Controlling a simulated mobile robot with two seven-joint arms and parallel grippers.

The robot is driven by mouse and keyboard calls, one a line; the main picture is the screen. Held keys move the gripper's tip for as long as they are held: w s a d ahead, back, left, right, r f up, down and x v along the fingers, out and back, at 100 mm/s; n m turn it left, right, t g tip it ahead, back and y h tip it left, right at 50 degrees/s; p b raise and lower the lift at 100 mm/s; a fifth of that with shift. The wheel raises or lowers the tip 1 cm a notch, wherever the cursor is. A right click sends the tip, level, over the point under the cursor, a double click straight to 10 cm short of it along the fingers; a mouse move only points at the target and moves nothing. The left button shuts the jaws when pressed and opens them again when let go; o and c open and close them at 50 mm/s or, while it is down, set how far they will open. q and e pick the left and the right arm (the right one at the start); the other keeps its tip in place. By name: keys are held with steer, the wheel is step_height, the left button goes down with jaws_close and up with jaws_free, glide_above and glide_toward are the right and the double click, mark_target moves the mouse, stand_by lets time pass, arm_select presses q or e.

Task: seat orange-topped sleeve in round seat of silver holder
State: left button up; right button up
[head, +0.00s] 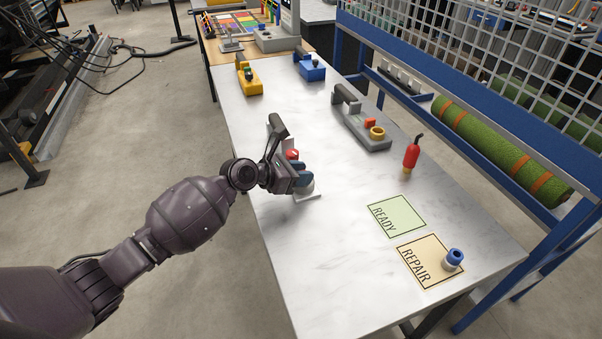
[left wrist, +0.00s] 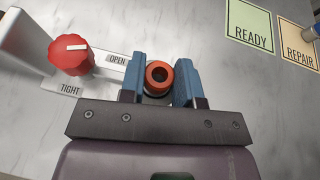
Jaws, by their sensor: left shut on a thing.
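My left gripper (head: 303,178) is over the left edge of the marble-topped table, at the silver holder (head: 307,197). In the left wrist view its two blue fingers (left wrist: 160,78) are shut on the orange-topped sleeve (left wrist: 159,73), gripping it from both sides. My right gripper is not in view.
A READY card (head: 396,216) and a REPAIR card (head: 430,261) lie to the right; a blue-topped sleeve (head: 453,259) stands on REPAIR. A red bottle-like tool (head: 411,155), grey holder (head: 362,131), yellow holder (head: 249,80) and blue holder (head: 310,68) stand farther back.

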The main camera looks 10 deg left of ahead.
arm_select(q)
steer(key=o, duration=0.9)
steer(key=shift+f, duration=0.15)
steer(key=shift+o, duration=0.2)
steer(key=shift+r, duration=0.2)
steer(key=p+v, duration=0.2)
steer(key=v, duration=1)
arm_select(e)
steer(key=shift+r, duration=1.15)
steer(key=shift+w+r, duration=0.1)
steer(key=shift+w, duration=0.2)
arm_select(q)
steer(key=shift+m, duration=0.3)
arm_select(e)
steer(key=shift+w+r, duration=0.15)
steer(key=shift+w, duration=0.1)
